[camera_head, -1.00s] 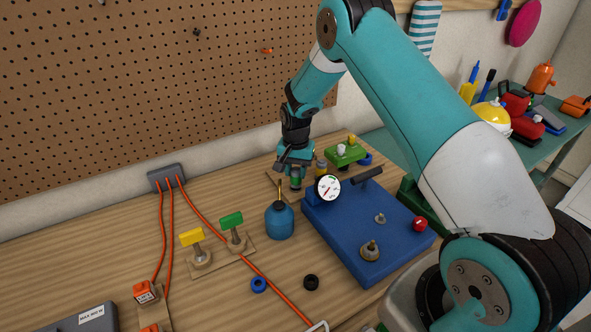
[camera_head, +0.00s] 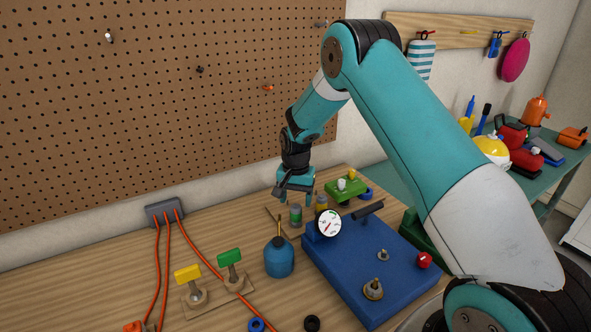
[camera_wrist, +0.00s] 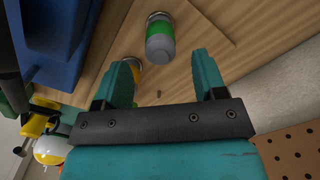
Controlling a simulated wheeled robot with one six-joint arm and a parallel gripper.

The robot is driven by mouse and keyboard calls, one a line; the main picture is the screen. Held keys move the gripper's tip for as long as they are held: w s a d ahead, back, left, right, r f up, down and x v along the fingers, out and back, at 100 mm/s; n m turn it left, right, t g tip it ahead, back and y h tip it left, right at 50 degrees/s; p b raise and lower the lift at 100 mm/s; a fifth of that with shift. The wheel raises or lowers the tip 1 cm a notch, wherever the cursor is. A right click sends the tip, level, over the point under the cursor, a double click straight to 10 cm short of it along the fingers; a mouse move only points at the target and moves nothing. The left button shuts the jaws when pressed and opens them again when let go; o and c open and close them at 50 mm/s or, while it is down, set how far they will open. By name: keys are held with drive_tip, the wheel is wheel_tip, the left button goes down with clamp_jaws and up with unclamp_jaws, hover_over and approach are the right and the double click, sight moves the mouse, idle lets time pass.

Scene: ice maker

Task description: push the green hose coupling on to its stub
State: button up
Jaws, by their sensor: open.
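The green hose coupling (camera_head: 295,215) is a short grey cylinder with a green band. It stands upright on the bench, behind the blue bottle. It also shows in the wrist view (camera_wrist: 160,40), beyond and between my fingertips, with a grey ring at its far end. My gripper (camera_head: 296,195) is open and empty, just above and behind the coupling; it also shows in the wrist view (camera_wrist: 163,68). The fingers look apart from the coupling. I cannot make out its stub or how far the coupling is seated. A similar yellow-banded coupling (camera_head: 321,203) stands to the right.
A blue bottle (camera_head: 279,259) with a thin spout stands in front. A blue base (camera_head: 345,265) with a gauge (camera_head: 328,224) is close on the right. Yellow (camera_head: 187,273) and green (camera_head: 229,257) handles stand front left. The pegboard (camera_head: 170,110) rises behind.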

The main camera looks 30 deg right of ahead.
wheel_tip(320, 180, up, 14)
drive_tip(key=b, duration=0.2)
idle(0.4)
